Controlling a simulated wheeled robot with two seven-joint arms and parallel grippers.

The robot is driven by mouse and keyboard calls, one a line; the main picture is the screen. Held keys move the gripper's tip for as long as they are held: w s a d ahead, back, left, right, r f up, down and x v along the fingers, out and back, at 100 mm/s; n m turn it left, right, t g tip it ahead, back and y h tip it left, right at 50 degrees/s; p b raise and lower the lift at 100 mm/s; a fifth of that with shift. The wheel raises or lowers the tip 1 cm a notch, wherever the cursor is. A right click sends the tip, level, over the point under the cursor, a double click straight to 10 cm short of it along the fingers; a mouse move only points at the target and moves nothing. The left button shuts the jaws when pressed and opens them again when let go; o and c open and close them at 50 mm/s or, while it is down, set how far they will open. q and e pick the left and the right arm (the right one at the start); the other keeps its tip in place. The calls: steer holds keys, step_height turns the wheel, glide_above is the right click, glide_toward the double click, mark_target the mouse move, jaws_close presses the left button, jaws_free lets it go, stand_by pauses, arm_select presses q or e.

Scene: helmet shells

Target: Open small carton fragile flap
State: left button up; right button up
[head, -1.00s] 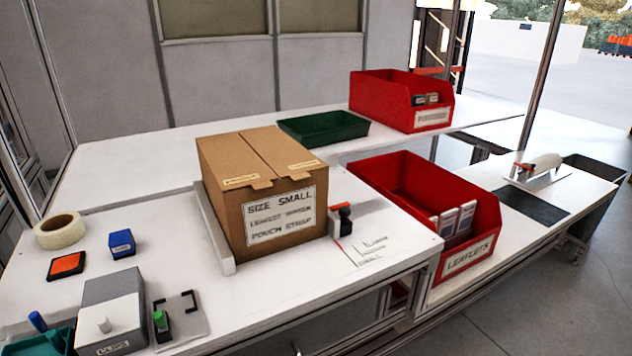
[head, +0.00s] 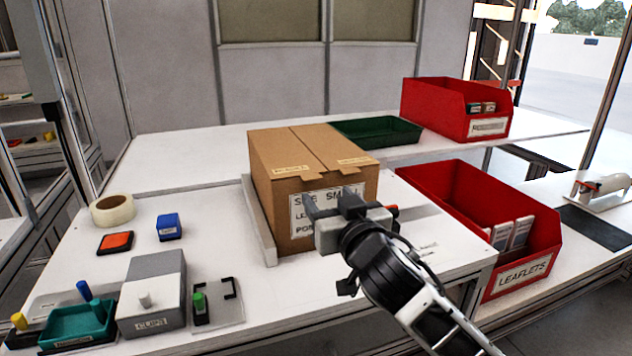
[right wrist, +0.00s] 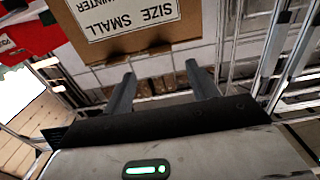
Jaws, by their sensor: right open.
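The small carton (head: 285,225) stands on the white table with its top flaps closed. Two flaps meet at a middle seam, each with a small label and a tab at the front edge: the left flap (head: 281,154) and the right flap (head: 335,146). The front label reads "SIZE SMALL" and is partly hidden by my gripper. My right gripper (head: 328,201) is open and empty, in front of the carton's front face, below the flap edge. In the right wrist view its fingers (right wrist: 160,85) are apart, with the carton (right wrist: 120,40) beyond them. My left gripper is not in view.
A red leaflets bin (head: 530,256) stands right of the carton, and another red bin (head: 455,117) and a green tray (head: 377,133) stand behind. A tape roll (head: 112,209), blue block (head: 169,227), orange pad (head: 115,242) and grey clips box (head: 152,300) lie left and front.

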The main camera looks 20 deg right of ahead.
steer(key=w, duration=0.7)
steer(key=shift+w+a, duration=0.15)
steer(key=shift+w, duration=0.15)
